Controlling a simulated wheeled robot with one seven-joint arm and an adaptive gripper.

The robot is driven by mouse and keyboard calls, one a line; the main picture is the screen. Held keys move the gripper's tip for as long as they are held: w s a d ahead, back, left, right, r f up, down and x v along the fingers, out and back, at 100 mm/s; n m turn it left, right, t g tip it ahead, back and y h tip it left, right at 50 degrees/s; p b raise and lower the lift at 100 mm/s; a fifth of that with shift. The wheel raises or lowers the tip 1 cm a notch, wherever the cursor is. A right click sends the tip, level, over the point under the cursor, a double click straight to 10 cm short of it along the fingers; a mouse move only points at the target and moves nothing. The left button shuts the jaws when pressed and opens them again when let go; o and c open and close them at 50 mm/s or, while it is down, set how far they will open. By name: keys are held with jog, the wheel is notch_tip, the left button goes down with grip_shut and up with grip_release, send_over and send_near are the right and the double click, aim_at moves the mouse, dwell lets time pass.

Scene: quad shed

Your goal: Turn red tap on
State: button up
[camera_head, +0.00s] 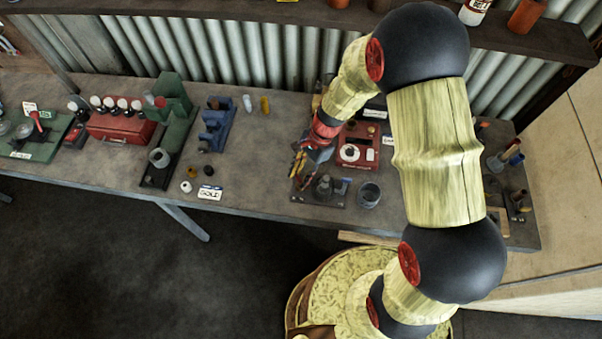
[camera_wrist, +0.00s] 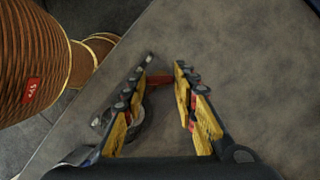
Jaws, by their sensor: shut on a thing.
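My gripper (camera_head: 303,158) is low over the workbench, beside a dark metal fitting (camera_head: 325,187) on a dark base plate in the head view. In the wrist view, my gripper (camera_wrist: 165,70) has its yellow-padded fingers on either side of a red bar (camera_wrist: 158,79), which looks like the red tap's handle. The fingers are shut on it with a gap between them. A round metal part (camera_wrist: 134,127) lies below the left finger, partly hidden. The tap's body is mostly hidden by the fingers, and in the head view I cannot make out the handle.
A red box with a white dial (camera_head: 355,153) stands right behind my gripper, and a metal cup (camera_head: 369,195) to its right. Bare bench (camera_head: 258,150) lies left of my gripper.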

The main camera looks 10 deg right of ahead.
jog(key=n, duration=0.2)
jog(key=n+g+h, duration=0.1)
jog(key=n, duration=0.2)
jog(key=shift+w+a+h, duration=0.15)
jog(key=shift+a+h, duration=0.05)
jog(key=shift+h, duration=0.1)
jog(key=shift+n+g+h+p, duration=0.3)
jog(key=shift+n+g+h, duration=0.3)
jog(key=shift+n, duration=1.4)
jog(key=o, duration=1.1)
jog(key=shift+c, duration=0.2)
jog(key=shift+o, duration=0.5)
jog(key=v, duration=1.2)
